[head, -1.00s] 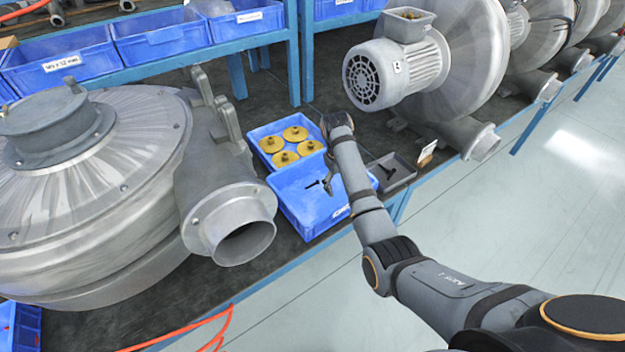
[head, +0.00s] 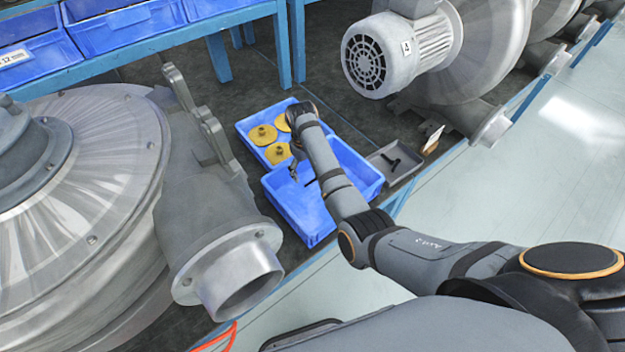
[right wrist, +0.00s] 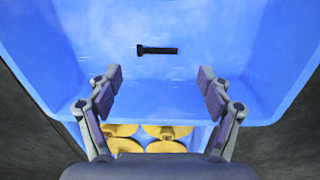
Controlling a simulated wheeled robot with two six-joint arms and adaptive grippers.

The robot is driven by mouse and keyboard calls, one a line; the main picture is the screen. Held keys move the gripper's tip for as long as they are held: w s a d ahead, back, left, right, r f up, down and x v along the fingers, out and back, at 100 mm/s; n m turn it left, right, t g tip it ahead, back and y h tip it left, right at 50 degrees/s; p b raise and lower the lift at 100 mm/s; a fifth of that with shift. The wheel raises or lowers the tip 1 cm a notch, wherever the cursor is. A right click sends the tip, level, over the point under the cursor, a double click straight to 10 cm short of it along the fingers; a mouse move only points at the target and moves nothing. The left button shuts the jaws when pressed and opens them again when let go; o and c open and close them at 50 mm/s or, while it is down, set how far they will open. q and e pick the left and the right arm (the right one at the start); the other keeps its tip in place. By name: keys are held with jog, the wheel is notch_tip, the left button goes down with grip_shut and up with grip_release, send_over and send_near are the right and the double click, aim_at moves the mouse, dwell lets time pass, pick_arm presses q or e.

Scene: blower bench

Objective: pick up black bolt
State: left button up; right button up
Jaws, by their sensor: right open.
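A black bolt (right wrist: 157,50) lies on its side on the floor of a blue bin (right wrist: 225,35) in the right wrist view. My right gripper (right wrist: 159,80) is open and empty. Its fingers are spread wider than the bolt is long, and the bolt shows beyond their tips, not between them. In the head view my right gripper (head: 294,168) is over the back left part of the blue bin (head: 310,228), partly hidden by its own arm. A small dark shape beside it there (head: 311,182) looks like the bolt. My left gripper is out of view.
A blue bin with yellow flanged parts (head: 263,134) adjoins the bolt's bin. A grey tray (head: 407,172) to the right holds another black piece (head: 391,161). A large grey blower (head: 90,200) stands close on the left, another blower (head: 440,60) behind right.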

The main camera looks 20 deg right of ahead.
aim_at(312, 182)
jog(key=shift+s+d+f+p, duration=0.25)
jog(key=shift+s+f+p, duration=0.05)
jog(key=shift+f, duration=0.35)
jog(key=f, duration=0.3)
jog(key=shift+d+f, duration=0.25)
jog(key=shift+f, duration=0.1)
jog(key=c, duration=0.4)
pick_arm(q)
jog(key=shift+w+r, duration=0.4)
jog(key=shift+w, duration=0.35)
pick_arm(e)
jog(key=c, duration=0.8)
